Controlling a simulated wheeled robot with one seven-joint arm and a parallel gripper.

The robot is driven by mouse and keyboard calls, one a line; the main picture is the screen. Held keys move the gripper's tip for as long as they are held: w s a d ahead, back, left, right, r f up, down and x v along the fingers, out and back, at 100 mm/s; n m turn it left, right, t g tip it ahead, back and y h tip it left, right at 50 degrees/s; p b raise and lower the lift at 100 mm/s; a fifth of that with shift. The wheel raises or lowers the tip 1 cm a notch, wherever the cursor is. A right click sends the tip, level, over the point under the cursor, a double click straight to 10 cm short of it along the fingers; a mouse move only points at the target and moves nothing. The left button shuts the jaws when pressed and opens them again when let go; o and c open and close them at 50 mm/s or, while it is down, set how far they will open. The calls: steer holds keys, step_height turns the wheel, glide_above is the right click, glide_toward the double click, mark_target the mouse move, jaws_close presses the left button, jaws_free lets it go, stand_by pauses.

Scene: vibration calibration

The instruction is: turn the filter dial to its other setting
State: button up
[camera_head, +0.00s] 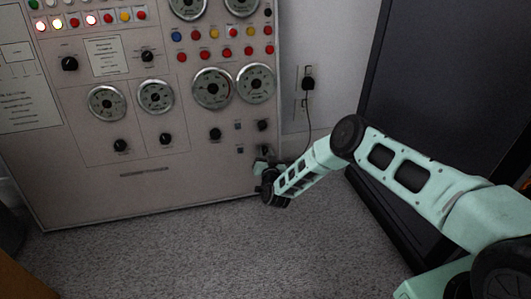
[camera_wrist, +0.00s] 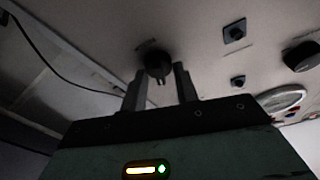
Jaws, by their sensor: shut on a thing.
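The filter dial (camera_wrist: 158,62), a small round black knob, stands out from the pale panel in the wrist view. My gripper (camera_wrist: 159,77) has one finger on each side of it and is shut on it. In the head view my gripper (camera_head: 264,165) is at the panel's lower right corner and hides the dial there. The dial's pointer and setting marks are too dark to read.
The grey panel (camera_head: 190,185) carries gauges, lamps and other black knobs (camera_head: 215,134). A cord (camera_head: 309,125) hangs from a wall outlet. A dark cabinet (camera_head: 440,90) stands right; carpet (camera_head: 170,255) is clear.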

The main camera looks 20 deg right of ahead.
steer(key=m+h, duration=0.1)
steer(key=m, duration=0.2)
steer(key=m+g+p, duration=0.1)
steer(key=m, duration=0.2)
steer(key=shift+f+h, duration=0.1)
steer(key=shift+h, duration=0.3)
steer(key=shift+m, duration=0.3)
steer(key=o, duration=1)
steer(key=shift+s+a+p, duration=0.55)
steer(key=shift+s+p, duration=0.85)
steer(key=shift+s, duration=1.45)
steer(key=shift+s+a+p, duration=0.6)
steer(key=shift+s+p, duration=0.8)
steer(key=shift+s, duration=1.45)
steer(key=shift+s+a+p, duration=0.55)
steer(key=shift+s+p, duration=0.85)
steer(key=shift+s, duration=1.45)
